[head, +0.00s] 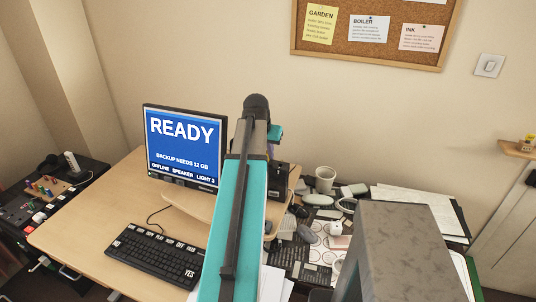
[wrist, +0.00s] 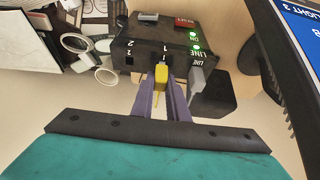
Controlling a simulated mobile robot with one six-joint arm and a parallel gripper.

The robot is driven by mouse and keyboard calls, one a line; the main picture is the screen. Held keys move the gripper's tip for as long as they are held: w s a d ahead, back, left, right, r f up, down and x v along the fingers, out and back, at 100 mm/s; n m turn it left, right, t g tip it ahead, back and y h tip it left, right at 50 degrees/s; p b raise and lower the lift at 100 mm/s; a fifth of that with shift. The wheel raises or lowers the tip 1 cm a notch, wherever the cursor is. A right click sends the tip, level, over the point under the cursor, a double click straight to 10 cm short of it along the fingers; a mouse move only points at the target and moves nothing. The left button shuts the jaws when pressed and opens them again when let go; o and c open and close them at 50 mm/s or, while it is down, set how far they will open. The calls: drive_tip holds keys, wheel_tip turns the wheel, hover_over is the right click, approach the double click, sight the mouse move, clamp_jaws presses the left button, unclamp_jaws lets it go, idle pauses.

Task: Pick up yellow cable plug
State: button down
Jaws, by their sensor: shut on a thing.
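The yellow cable plug (wrist: 162,77) sits between the purple fingers of my gripper (wrist: 163,84) in the wrist view, and the gripper is shut on it. Its end points at the port marked 1 on a black box (wrist: 128,48). I cannot tell whether it is seated in the port or just in front of it. A thin yellow cable hangs from it. In the head view the black box (head: 279,181) stands right of the monitor. My arm hides the plug and fingertips there.
A grey plug (wrist: 197,77) sits at the LINE socket beside the yellow one. Port 2 looks empty. Two green lights glow near a red RESET button (wrist: 184,22). The monitor (head: 184,147) reads READY. A keyboard (head: 157,258) lies in front. Papers and a mug (head: 325,178) clutter the right.

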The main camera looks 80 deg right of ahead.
drive_tip(key=shift+r+b, duration=0.45)
drive_tip(key=shift+r, duration=0.6)
drive_tip(key=shift+s+r, duration=0.1)
drive_tip(key=shift+r, duration=0.15)
drive_tip(key=s+a+b, duration=0.2)
drive_tip(key=a, duration=0.5)
drive_tip(key=s+a+r+b, duration=0.1)
drive_tip(key=s+a+b, duration=0.1)
drive_tip(key=a, duration=0.5)
drive_tip(key=shift+s+a+r, duration=0.3)
drive_tip(key=shift+s+a, duration=0.05)
drive_tip(key=shift+s, duration=0.15)
drive_tip(key=shift+w, duration=0.1)
